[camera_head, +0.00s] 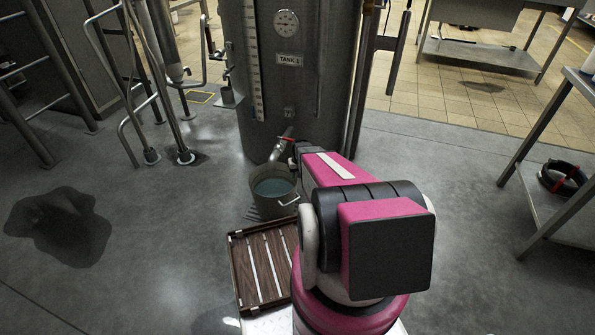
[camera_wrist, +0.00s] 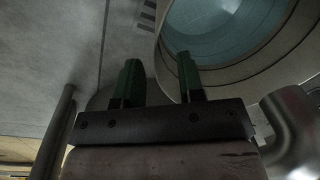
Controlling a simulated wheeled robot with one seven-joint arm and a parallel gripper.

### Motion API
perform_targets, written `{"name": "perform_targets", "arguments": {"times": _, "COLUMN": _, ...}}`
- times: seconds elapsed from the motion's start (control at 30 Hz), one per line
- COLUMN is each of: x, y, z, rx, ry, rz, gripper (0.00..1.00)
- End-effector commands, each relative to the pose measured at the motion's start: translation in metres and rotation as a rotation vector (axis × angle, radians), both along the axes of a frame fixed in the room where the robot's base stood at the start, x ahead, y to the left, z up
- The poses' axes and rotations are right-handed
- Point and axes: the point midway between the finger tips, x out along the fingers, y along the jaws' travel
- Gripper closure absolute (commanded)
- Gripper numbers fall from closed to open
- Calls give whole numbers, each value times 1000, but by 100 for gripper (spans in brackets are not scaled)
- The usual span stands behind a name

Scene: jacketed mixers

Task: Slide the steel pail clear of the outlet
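The steel pail (camera_head: 272,198) stands on the floor in front of the tank (camera_head: 285,80) marked TANK 1, with bluish liquid in it. A side handle shows on its near right. The outlet (camera_head: 280,150), a pipe with a red-handled valve, reaches down over the pail's back. In the wrist view the pail (camera_wrist: 255,75) fills the upper right, its round mouth open. My gripper (camera_wrist: 158,78) has its two green-tipped fingers apart with nothing seen between them. The right finger overlaps the pail's rim in the picture; contact cannot be told. My arm hides the gripper in the head view.
A slatted wooden platform (camera_head: 240,270) lies just in front of the pail, and a floor grate (camera_head: 251,213) shows at its base. Metal rails (camera_head: 130,110) stand at left. A dark wet patch (camera_head: 60,228) marks the left floor. A steel table (camera_head: 560,200) stands right.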

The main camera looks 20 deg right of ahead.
Motion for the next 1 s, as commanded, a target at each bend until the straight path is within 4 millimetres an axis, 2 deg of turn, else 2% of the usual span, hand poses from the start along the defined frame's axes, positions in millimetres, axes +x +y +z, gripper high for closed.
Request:
{"name": "perform_targets", "arguments": {"times": 0.1, "x": 2, "y": 1, "z": -19, "rx": 0, "ry": 0, "rz": 0, "gripper": 64}}
{"name": "perform_targets", "arguments": {"times": 0.23, "x": 1, "y": 3, "z": -33, "rx": 0, "ry": 1, "rz": 0, "gripper": 64}}
{"name": "perform_targets", "arguments": {"times": 0.57, "x": 0, "y": 3, "z": -38, "rx": 0, "ry": -1, "rz": 0, "gripper": 64}}
{"name": "perform_targets", "arguments": {"times": 0.6, "x": 0, "y": 3, "z": -38, "rx": 0, "ry": -1, "rz": 0, "gripper": 68}}
{"name": "perform_targets", "arguments": {"times": 0.67, "x": 0, "y": 3, "z": -38, "rx": 0, "ry": -1, "rz": 0, "gripper": 87}}
{"name": "perform_targets", "arguments": {"times": 0.7, "x": 0, "y": 3, "z": -38, "rx": 0, "ry": -1, "rz": 0, "gripper": 100}}
{"name": "perform_targets", "arguments": {"times": 1.0, "x": 0, "y": 3, "z": -38, "rx": -1, "ry": 0, "rz": 2, "gripper": 100}}
